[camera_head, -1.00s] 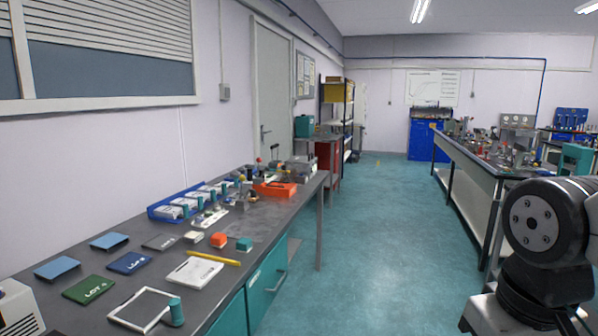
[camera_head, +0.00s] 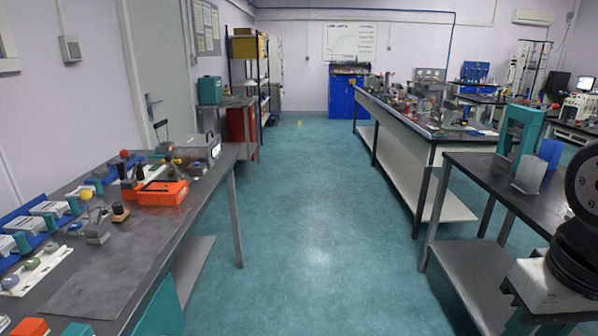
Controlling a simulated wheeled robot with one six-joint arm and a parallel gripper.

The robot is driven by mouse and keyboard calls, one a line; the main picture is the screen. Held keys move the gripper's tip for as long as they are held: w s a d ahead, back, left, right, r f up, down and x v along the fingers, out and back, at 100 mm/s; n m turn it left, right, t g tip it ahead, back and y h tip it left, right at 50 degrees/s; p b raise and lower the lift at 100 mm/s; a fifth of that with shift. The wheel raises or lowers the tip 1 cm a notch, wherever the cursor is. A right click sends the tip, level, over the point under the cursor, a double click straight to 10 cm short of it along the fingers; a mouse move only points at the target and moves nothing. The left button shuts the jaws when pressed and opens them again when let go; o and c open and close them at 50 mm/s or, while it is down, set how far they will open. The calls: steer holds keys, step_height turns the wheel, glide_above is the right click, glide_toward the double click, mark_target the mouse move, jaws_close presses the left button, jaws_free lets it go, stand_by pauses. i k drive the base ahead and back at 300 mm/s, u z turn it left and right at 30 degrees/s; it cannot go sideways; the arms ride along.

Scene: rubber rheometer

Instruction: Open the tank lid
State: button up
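No tank can be made out for certain. A small grey metal box (camera_head: 203,147) with a little lit panel stands at the far end of the left bench and may be the tank. Whether a lid lies on it is too small to tell. My gripper is out of the picture. Only a dark, rounded link of my arm shows at the right edge, well away from the grey box.
The left bench (camera_head: 150,238) carries an orange tool box (camera_head: 162,192) and blue trays (camera_head: 30,222) of small parts. A clear teal floor aisle (camera_head: 305,215) runs ahead. On the right are a long bench (camera_head: 405,125) and a nearer dark table (camera_head: 480,175) with a teal press (camera_head: 517,132).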

mark_target(192, 141)
steer(key=z, duration=0.2)
steer(key=i, duration=1.95)
steer(key=u, duration=0.75)
steer(key=i, duration=1.7)
steer(key=u, duration=1.1)
steer(key=i, duration=0.3)
steer(key=u, duration=0.15)
